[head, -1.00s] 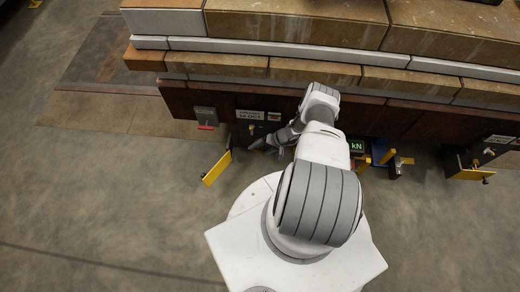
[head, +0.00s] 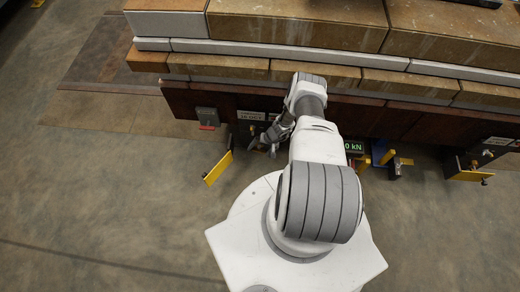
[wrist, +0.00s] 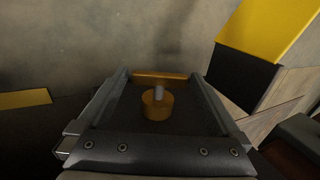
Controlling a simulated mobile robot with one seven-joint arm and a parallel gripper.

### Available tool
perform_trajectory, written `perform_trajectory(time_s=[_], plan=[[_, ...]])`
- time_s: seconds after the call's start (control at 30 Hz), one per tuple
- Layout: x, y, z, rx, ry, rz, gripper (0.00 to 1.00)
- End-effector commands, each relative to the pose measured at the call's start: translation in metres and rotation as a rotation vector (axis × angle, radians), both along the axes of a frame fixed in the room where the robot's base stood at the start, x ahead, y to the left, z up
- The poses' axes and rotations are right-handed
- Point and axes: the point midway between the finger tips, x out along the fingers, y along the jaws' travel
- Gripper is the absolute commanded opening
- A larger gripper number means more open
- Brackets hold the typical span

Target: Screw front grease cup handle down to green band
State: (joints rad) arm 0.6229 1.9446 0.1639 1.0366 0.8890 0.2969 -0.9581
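In the wrist view the grease cup (wrist: 157,107) is a round amber-brass piece with a short grey stem. An orange-brass crossbar handle (wrist: 160,77) shows at the far end of the stem. My gripper (wrist: 157,75) has its two dark fingers apart, one on each side of the bar, with the bar's ends close to the fingertips. I cannot tell whether they touch. No green band is visible. In the head view my gripper (head: 265,144) is low at the dark beam's front, partly hidden by my arm, and the cup cannot be made out.
A yellow plate (head: 217,168) stands out left of my gripper. A display (head: 353,146) reading "0 kN" and a blue and yellow fixture (head: 385,156) lie to the right. The dark beam (head: 400,118) carries stacked blocks. The floor in front is clear at left.

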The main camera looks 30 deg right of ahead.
Motion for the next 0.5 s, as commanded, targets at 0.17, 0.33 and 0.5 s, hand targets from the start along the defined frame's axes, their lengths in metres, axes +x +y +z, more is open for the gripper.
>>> perform_trajectory(time_s=[0.17,0.33,0.5], plan=[[0.000,-0.001,0.002,0.000,0.000,-0.001,1.00],[-0.003,-0.007,0.022,0.000,-0.001,-0.004,1.00],[-0.009,-0.015,0.048,0.001,0.000,-0.003,1.00]])
